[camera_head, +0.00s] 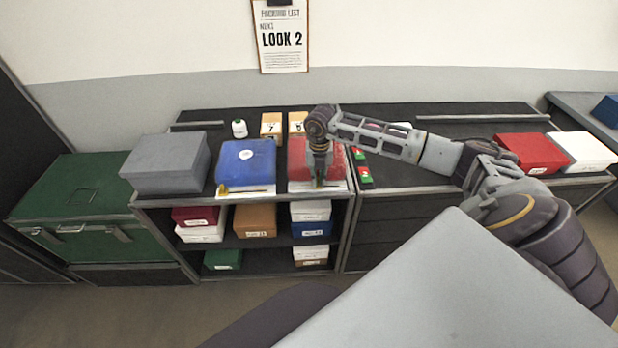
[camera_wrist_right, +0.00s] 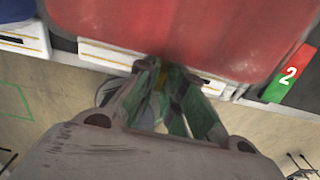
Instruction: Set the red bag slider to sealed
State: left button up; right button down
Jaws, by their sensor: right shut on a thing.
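The red bag (camera_head: 337,165) lies on the dark counter top, with a white strip along its front edge. It fills the top of the right wrist view (camera_wrist_right: 150,30). My right gripper (camera_head: 319,183) reaches down at the bag's front edge. In the right wrist view its fingertips (camera_wrist_right: 163,68) are close together on a small yellowish piece at the strip, which appears to be the slider. The fingers hide most of the slider, so I cannot tell its exact setting. My left gripper is not in view.
A blue bag (camera_head: 246,163) lies left of the red one, beside a grey box (camera_head: 168,163). A red and green marker (camera_wrist_right: 289,75) numbered 2 is right of the red bag. Cubbies below hold several boxes. A red box (camera_head: 533,153) stands on the right counter.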

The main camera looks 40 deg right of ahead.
jog(key=shift+s+d+b, duration=0.1)
jog(key=shift+s+d, duration=0.6)
jog(key=shift+d, duration=0.4)
jog(key=shift+s+d+b, duration=0.15)
jog(key=shift+s+d, duration=0.55)
jog(key=shift+d, duration=0.4)
jog(key=shift+s+d+b, duration=0.1)
jog(key=shift+s+d, duration=0.6)
jog(key=shift+d, duration=0.4)
jog(key=c, duration=1.5)
grip_release()
jog(key=shift+r, duration=0.15)
jog(key=shift+r, duration=5.9)
